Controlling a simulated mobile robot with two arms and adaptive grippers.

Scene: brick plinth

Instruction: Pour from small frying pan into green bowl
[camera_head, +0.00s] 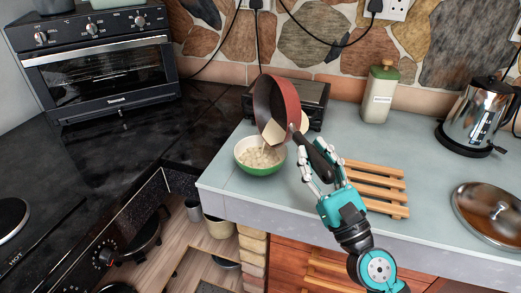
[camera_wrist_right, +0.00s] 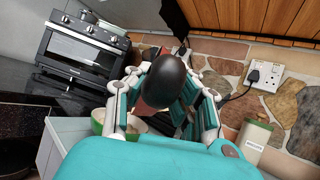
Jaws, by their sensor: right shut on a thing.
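The small frying pan (camera_head: 284,97), red outside with a dark inside, is steeply tilted above the counter, with its open side facing left. Its lower edge is above the green bowl (camera_head: 258,168), which stands upright near the counter's left corner and holds pale, lumpy contents. A pale stream shows between pan and bowl. My right gripper (camera_head: 319,168) is shut on the pan's black handle; in the right wrist view the handle end (camera_wrist_right: 168,80) sits between the fingers. The bowl shows only partly there, as a green rim (camera_wrist_right: 98,122). My left gripper is not in view.
A wooden slatted rack (camera_head: 375,186) lies right of my gripper. A glass lid (camera_head: 490,208), a kettle (camera_head: 470,115) and a green-topped canister (camera_head: 380,93) stand further right. A dark appliance (camera_head: 313,95) is behind the pan. A toaster oven (camera_head: 100,72) stands left.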

